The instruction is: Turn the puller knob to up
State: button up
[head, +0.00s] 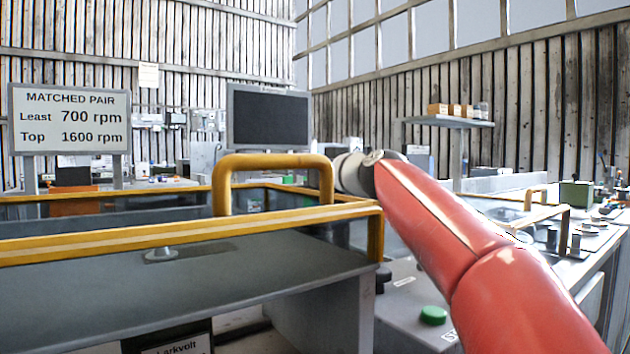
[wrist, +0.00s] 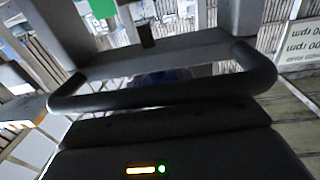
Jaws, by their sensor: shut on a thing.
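My red arm reaches in from the lower right of the head view, its wrist end just right of the yellow hoop (head: 275,162) on the blower housing. In the wrist view, my gripper (wrist: 150,48) shows as dark parts with a lit status lamp below. It is shut on the puller knob, but the fingertips and the knob are largely hidden. I cannot tell which way the knob points. A sign (head: 70,118) at the left reads MATCHED PAIR, Least 700 rpm, Top 1600 rpm. It also shows upside down in the wrist view (wrist: 303,45).
A yellow rail (head: 190,235) edges a grey bench (head: 220,275) in front. A green button (head: 433,315) sits on a grey panel below my arm. A dark monitor (head: 270,118) stands behind the hoop. A cluttered bench (head: 590,240) runs along the right.

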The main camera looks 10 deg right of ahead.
jog(key=n+g+y+b, duration=0.1)
jog(key=y, duration=0.1)
jog(key=shift+f+n+y, duration=0.15)
jog(key=shift+n+y, duration=0.15)
jog(key=shift+n, duration=0.1)
jog(key=shift+r+n+g+y+b, duration=0.2)
jog(key=shift+n+g+y+b, duration=0.1)
jog(key=shift+n+g+y, duration=0.55)
jog(key=shift+y, duration=0.25)
jog(key=o, duration=1)
jog(key=b+v, duration=0.4)
jog(key=v, duration=0.4)
jog(key=shift+a+f, duration=0.1)
